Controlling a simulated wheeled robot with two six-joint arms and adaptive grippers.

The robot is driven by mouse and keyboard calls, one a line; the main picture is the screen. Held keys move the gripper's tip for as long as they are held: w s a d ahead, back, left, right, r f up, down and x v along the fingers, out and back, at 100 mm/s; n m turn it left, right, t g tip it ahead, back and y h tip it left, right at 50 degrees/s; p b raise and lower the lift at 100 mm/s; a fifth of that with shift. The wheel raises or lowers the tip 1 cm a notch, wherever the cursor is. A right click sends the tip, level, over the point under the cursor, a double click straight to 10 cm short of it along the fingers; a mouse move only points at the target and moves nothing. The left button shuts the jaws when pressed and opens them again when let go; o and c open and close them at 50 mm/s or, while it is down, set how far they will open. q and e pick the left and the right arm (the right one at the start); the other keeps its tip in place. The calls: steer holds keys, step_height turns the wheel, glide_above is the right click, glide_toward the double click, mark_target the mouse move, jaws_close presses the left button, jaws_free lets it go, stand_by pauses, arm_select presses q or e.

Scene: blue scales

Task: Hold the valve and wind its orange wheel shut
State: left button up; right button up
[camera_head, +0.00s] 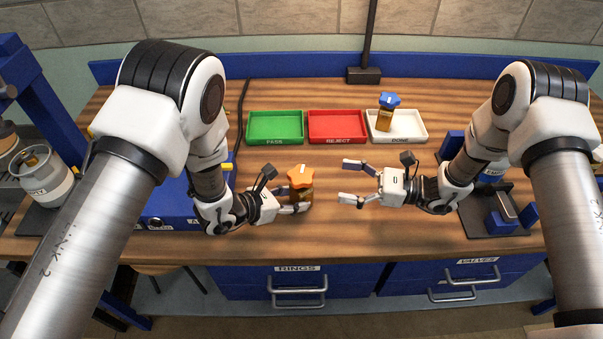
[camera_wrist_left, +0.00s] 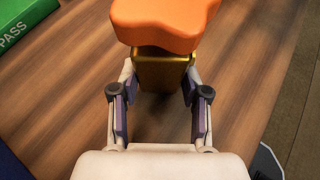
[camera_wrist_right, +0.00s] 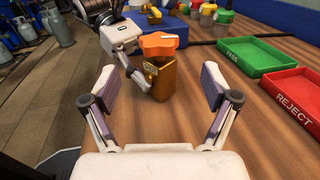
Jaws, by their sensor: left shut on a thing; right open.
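The valve is a brass-coloured block (camera_head: 303,194) with an orange lobed wheel (camera_head: 301,176) on top. It stands upright on the wooden table, left of centre. My left gripper (camera_head: 296,204) is shut on the brass body, below the wheel. In the left wrist view the body (camera_wrist_left: 162,72) sits between the two fingers, under the orange wheel (camera_wrist_left: 165,22). My right gripper (camera_head: 346,181) is open and empty, to the right of the valve and apart from it. In the right wrist view the valve body (camera_wrist_right: 159,78) and wheel (camera_wrist_right: 160,44) show beyond the open fingers.
Behind stand a green PASS tray (camera_head: 275,126), a red REJECT tray (camera_head: 337,126) and a white DONE tray (camera_head: 416,137). A valve with a blue wheel (camera_head: 388,101) stands in the DONE tray. A dark fixture (camera_head: 497,215) lies at the right. The table between is clear.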

mark_target(300, 174)
steer(key=x, duration=1)
steer(key=shift+a, duration=0.3)
steer(key=c, duration=1.2)
